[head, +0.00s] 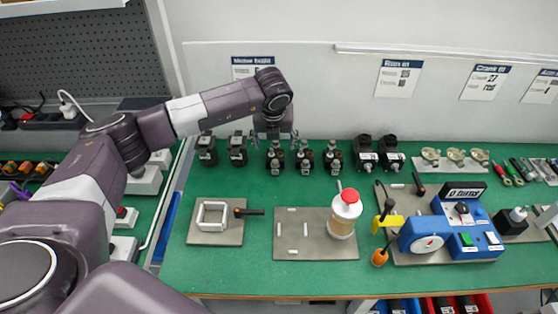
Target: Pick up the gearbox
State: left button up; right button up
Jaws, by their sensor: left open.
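My left gripper (273,138) reaches in from the left and points down at the back of the green bench, fingers apart. It is right above or just behind the leftmost of three small dark-and-metal units (276,158); I cannot tell whether it touches it. Two dark box-shaped units (222,151) stand to its left. Two black units with white labels (378,155) stand to its right. Which of these is the gearbox cannot be read from the picture. My right gripper is not in view.
A grey plate with a white square frame (212,202) lies front left. A red-capped bottle (345,212) stands on another grey plate (288,246). A blue-and-white machine (447,232) is front right. Olive parts (455,157) and hand tools (525,170) line the back right.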

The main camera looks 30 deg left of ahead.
aim_at(275, 155)
pick_arm(q)
jog(key=b+x, duration=0.1)
jog(key=x, duration=0.2)
jog(key=shift+w+d+f, duration=0.1)
jog(key=shift+w+f, duration=0.05)
jog(key=shift+w, duration=0.1)
jog(key=shift+w+f+b, duration=0.1)
jog(key=shift+f+b, duration=0.45)
jog(key=shift+b, duration=0.15)
jog(key=b+x, duration=0.2)
jog(key=x, duration=0.2)
jog(key=shift+a+f+b, duration=0.25)
jog(key=shift+f+b, duration=0.05)
jog(key=shift+f, duration=0.15)
jog(key=shift+r, duration=0.1)
jog(key=shift+c, duration=0.2)
jog(key=shift+w, duration=0.1)
jog(key=c, duration=1.3)
